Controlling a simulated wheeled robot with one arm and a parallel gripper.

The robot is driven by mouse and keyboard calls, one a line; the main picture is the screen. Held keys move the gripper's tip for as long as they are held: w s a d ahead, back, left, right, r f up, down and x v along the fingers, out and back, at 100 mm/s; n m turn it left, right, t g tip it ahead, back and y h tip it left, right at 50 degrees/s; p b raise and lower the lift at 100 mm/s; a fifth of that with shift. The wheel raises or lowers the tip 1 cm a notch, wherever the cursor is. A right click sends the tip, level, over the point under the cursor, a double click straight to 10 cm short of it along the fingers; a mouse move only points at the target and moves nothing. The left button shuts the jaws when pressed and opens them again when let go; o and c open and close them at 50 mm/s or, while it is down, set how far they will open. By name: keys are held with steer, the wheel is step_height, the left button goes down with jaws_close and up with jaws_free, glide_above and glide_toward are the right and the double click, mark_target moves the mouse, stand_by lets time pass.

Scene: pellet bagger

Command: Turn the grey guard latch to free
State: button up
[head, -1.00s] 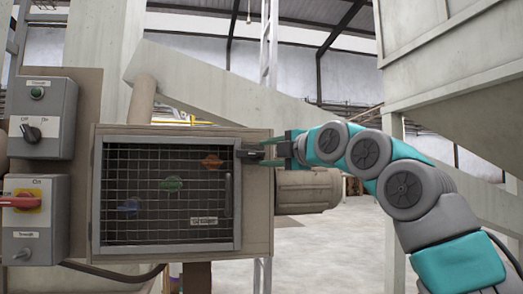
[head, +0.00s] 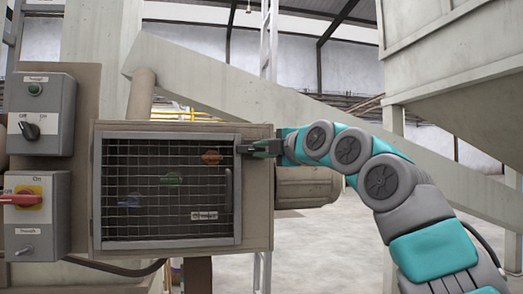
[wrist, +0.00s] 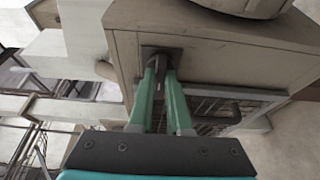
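The grey guard latch (head: 245,149) sits at the upper right corner of the mesh guard's frame. In the head view it is partly covered by my gripper (head: 262,148), which reaches in from the right. In the wrist view my green fingers (wrist: 161,78) stand on either side of a dark part of the latch (wrist: 160,54), with a narrow gap between them. Whether they press on it I cannot tell. The mesh guard (head: 165,240) is closed over the box front. Colored shapes show behind the mesh.
At left are two grey switch boxes, the upper with a black knob (head: 30,130), the lower with a red handle (head: 20,199). A motor cylinder (head: 308,187) projects right of the box, below my arm. A vertical guard handle (head: 228,195) is just below the latch.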

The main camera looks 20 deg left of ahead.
jaws_close()
